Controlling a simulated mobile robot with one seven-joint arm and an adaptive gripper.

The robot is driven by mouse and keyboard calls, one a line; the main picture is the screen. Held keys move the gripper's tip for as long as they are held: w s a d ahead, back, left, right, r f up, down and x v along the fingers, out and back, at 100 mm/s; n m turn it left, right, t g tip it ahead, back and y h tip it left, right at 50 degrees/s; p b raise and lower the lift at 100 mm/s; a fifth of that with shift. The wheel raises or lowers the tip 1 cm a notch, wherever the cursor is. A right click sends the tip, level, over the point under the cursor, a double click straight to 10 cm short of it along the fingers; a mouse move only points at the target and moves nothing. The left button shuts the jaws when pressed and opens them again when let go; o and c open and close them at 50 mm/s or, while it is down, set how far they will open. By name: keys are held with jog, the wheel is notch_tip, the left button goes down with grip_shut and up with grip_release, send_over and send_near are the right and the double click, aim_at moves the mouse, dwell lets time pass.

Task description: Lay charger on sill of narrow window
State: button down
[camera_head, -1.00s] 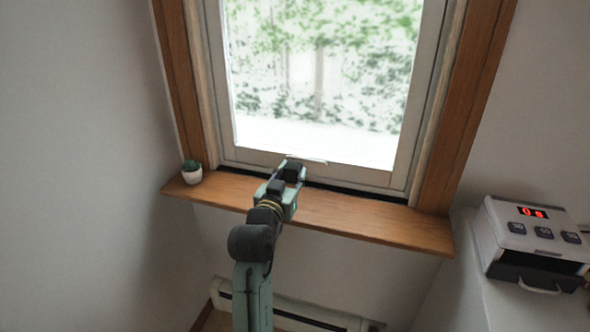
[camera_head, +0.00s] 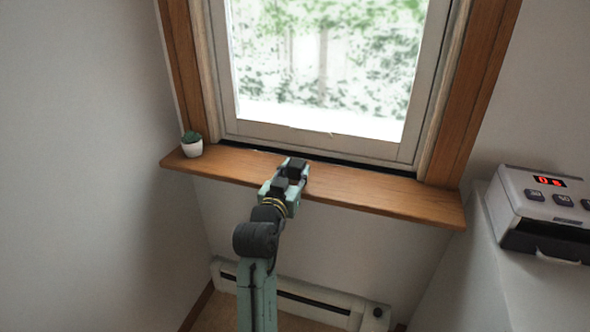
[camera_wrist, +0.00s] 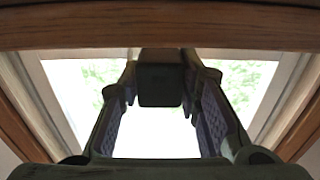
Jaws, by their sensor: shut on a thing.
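My gripper (camera_head: 293,169) is in front of the middle of the wooden window sill (camera_head: 375,193) in the head view, overlapping it. It is shut on the charger (camera_head: 295,167), a small dark block between the fingertips. In the wrist view the charger (camera_wrist: 160,80) shows as a black block between the two fingers, with the sill (camera_wrist: 160,27) as a brown band across the top. Whether the charger touches the sill cannot be told. The narrow window (camera_head: 325,70) rises behind the sill.
A small potted plant (camera_head: 191,145) stands at the sill's left end. The sill is bare to the right of my gripper. A white device with a red display (camera_head: 550,205) stands at the right. A baseboard heater (camera_head: 315,300) runs along the wall below.

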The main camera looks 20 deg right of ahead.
jog(key=shift+f, duration=0.55)
jog(key=c, duration=1.1)
grip_release()
jog(key=v, duration=1.2)
